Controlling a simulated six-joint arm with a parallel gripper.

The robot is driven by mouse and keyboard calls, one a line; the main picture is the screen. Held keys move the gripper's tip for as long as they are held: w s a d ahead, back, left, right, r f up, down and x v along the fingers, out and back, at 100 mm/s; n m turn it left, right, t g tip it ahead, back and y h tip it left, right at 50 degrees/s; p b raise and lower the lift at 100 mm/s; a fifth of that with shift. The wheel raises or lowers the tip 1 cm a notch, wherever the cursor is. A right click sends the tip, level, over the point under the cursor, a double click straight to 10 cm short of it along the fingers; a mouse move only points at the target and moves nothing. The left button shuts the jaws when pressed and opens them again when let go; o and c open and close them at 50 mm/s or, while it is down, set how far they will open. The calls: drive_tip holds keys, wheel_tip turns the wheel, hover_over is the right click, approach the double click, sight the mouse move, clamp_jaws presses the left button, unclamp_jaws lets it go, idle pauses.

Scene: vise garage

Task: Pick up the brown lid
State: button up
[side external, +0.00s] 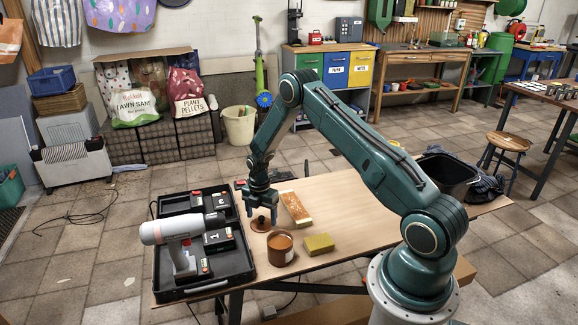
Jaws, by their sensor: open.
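The brown lid (260,225) lies flat on the wooden table (345,205), a small disc with a knob on top. My gripper (262,212) points down right over it, open, with its fingertips around or just above the knob. I cannot tell whether the fingers touch the knob. The gripper partly hides the lid's top. A brown open jar (280,249) stands just in front of the lid, to its right.
A yellow sponge (319,244) and an orange-brown wooden block (296,209) lie right of the lid. A black case (241,268) with a white drill (176,231) and batteries is close on the left. A black bin (447,177) stands at the far right. The table's middle right is clear.

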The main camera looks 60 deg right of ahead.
drive_tip(key=shift+f, duration=0.65)
